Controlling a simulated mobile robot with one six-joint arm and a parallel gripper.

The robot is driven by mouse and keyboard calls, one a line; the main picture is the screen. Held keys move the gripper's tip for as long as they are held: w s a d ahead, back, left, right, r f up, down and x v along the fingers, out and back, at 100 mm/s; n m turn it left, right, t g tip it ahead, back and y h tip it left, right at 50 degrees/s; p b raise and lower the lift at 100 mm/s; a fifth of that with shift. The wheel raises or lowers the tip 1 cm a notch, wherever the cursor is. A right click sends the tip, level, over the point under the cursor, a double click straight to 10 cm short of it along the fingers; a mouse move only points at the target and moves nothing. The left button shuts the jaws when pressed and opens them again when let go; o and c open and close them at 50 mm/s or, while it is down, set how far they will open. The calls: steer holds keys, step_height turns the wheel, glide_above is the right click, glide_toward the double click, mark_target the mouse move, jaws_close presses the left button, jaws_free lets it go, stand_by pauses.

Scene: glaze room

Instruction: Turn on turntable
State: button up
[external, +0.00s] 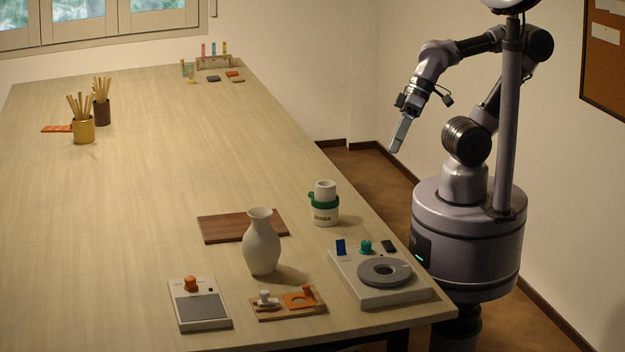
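The turntable (384,273) is a white box with a round grey disc on top, at the front right corner of the table. On its back edge are a teal knob (365,247), a blue upright tab (341,247) and a small black piece (388,246). My gripper (398,136) hangs in the air beyond the table's right edge, well above and behind the turntable, pointing down. Its fingers show edge-on, so I cannot tell whether they are apart. I see nothing held in it.
A cream vase (262,245) stands left of the turntable, with a brown board (220,229) behind it. A green-banded jar (324,207), a small wooden tray (260,312) and an orange-knobbed device (200,305) are nearby. The table (180,130) is clear in the middle.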

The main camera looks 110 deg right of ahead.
steer(key=shift+w+a+r+n+g+p, duration=0.5)
steer(key=shift+w+a+r+g+p, duration=0.3)
steer(key=shift+w+a+r+p, duration=0.35)
jaws_close()
steer(key=w+a+f+n+g+h+p, duration=0.1)
steer(key=w+a+f+g+p, duration=0.1)
steer(key=a, duration=0.6)
steer(key=w+a+f+n+g+h+p, duration=0.2)
steer(key=a+p, duration=0.3)
steer(key=a, duration=0.3)
steer(key=shift+w+a+h, duration=0.2)
steer(key=shift+w+h, duration=0.1)
steer(key=shift+w, duration=0.6)
steer(key=shift+f, duration=0.15)
